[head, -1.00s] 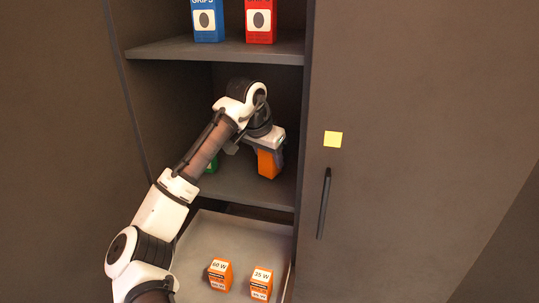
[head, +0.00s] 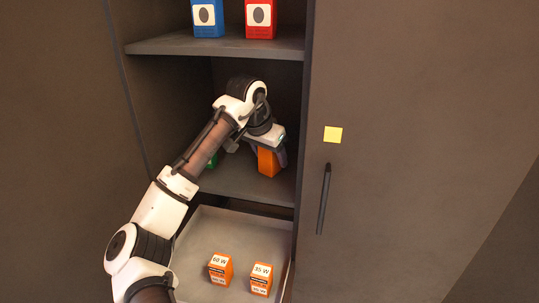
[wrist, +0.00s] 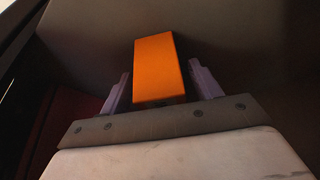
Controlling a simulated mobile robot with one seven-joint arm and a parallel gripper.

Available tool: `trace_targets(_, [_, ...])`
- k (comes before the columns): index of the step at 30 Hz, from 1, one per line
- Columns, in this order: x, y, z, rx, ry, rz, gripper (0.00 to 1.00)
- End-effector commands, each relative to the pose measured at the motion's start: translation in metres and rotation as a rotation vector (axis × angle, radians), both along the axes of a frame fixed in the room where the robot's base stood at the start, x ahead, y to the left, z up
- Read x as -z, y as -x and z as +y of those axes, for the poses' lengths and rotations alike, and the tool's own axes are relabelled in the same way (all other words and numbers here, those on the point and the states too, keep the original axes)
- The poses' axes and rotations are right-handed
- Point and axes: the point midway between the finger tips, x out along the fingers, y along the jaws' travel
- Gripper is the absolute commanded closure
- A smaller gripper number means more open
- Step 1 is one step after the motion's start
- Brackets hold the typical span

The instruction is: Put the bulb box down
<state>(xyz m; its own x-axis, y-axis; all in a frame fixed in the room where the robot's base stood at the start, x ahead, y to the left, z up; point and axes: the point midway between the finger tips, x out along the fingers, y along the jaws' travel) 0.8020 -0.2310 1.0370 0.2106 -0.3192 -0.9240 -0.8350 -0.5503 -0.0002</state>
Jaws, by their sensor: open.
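The orange bulb box (head: 267,162) stands upright on the middle shelf of the cabinet, toward its right side. In the wrist view the orange box (wrist: 157,68) sits between the two fingers of my gripper (wrist: 160,92), with a gap on each side. My gripper (head: 258,158) is open around the box. The box's lettering does not show, and its upper part is partly hidden by the gripper in the head view.
A pulled-out tray (head: 205,226) below holds two orange boxes, 60 W (head: 220,269) and 35 W (head: 261,279). A green thing (head: 212,161) stands left on the middle shelf (head: 235,184), mostly hidden by my arm. Blue (head: 207,18) and red (head: 260,18) boxes stand on the upper shelf.

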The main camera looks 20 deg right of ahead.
Motion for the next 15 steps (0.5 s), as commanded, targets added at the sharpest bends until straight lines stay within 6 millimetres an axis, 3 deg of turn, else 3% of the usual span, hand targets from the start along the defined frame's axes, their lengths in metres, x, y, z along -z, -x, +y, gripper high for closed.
trace_targets(5, [-0.025, 0.005, 0.008, 0.0, 0.0, -0.004, 0.37])
trace_targets(15, [-0.025, 0.049, 0.076, -0.002, 0.001, -0.004, 0.37])
